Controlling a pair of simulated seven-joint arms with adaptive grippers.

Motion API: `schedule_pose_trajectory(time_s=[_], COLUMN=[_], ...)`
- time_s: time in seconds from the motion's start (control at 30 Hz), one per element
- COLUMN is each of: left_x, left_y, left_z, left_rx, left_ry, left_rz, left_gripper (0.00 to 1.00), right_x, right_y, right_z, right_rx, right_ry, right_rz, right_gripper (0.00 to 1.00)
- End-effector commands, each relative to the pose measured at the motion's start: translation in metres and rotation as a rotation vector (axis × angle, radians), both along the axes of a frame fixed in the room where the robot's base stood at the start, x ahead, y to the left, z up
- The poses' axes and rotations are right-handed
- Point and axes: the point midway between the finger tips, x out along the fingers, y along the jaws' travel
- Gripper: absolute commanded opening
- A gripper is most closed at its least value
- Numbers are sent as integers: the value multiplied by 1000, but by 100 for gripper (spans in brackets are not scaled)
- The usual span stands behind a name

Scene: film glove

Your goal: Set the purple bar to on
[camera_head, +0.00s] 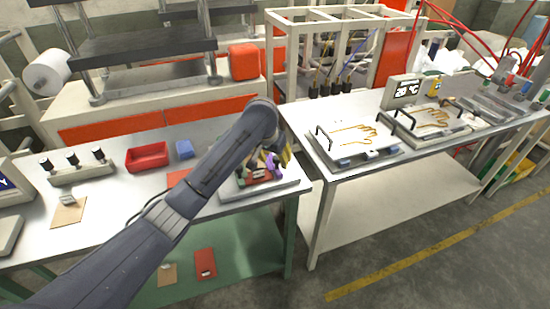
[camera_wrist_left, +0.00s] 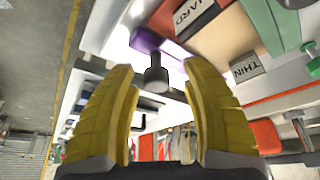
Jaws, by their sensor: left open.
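The purple bar (camera_head: 271,164) stands on a small panel (camera_head: 285,188) at the right end of the left table. In the left wrist view the purple bar (camera_wrist_left: 144,40) shows at the top centre, with a dark round knob (camera_wrist_left: 155,76) in front of it. My left gripper (camera_head: 285,157) is over the panel, its arm partly covering it. In the wrist view its yellow fingers (camera_wrist_left: 160,80) are open, one on each side of the knob; contact cannot be told. No "on" mark is readable. My right gripper is not in view.
Labels ending "ARD" (camera_wrist_left: 196,16) and reading "THIN" (camera_wrist_left: 246,68) sit beside a green lever (camera_wrist_left: 312,60). A glove-form table (camera_head: 430,150) stands to the right, across a narrow gap.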

Motion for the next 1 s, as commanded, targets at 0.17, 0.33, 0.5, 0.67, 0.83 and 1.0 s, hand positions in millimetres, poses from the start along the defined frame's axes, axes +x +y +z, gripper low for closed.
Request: schedule_pose_trajectory(time_s=[0.17, 0.33, 0.5, 0.67, 0.83, 1.0], left_x=[-2, -9, -19, -28, -35, -39], left_y=[1, 5, 11, 16, 19, 21], left_z=[5, 26, 56, 81, 98, 108], left_rx=[0, 0, 0, 2, 2, 0], left_ry=[-1, -5, -6, -6, -4, -2], left_rz=[-2, -3, -2, 0, -1, 0], left_gripper=[48, 48, 48, 48, 48, 48], right_x=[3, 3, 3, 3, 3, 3], right_y=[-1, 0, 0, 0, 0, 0], right_z=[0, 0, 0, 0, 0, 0], right_rx=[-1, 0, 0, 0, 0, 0], right_ry=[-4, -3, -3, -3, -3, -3], right_rz=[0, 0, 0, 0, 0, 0], right_gripper=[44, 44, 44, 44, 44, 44])
